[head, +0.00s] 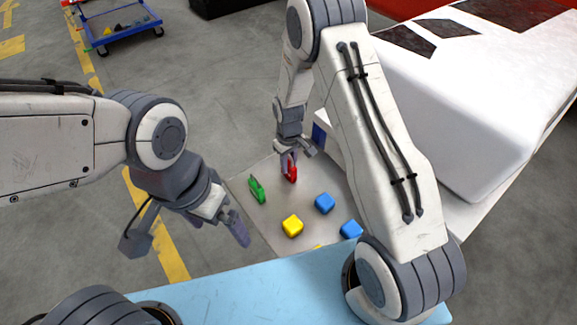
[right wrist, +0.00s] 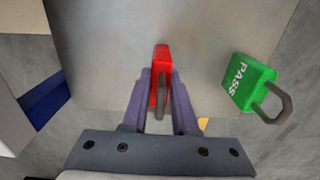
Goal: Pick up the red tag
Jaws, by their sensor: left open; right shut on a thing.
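The red tag (head: 291,168) is at the far side of the grey tray, upright between the fingers of my right gripper (head: 290,163). In the right wrist view the red tag (right wrist: 161,68) sits between the two purple fingers of my right gripper (right wrist: 160,85), which is shut on it. Whether the tag still touches the tray surface cannot be told. My left gripper (head: 185,238) is open and empty, to the left of the tray.
A green tag (head: 257,189) marked PASS in the right wrist view (right wrist: 248,84) lies left of the red one. A yellow block (head: 292,226) and blue blocks (head: 324,203) are on the grey tray (head: 262,229). A white nosecone (head: 450,110) stands at right. A blue cart (head: 118,35) is far left.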

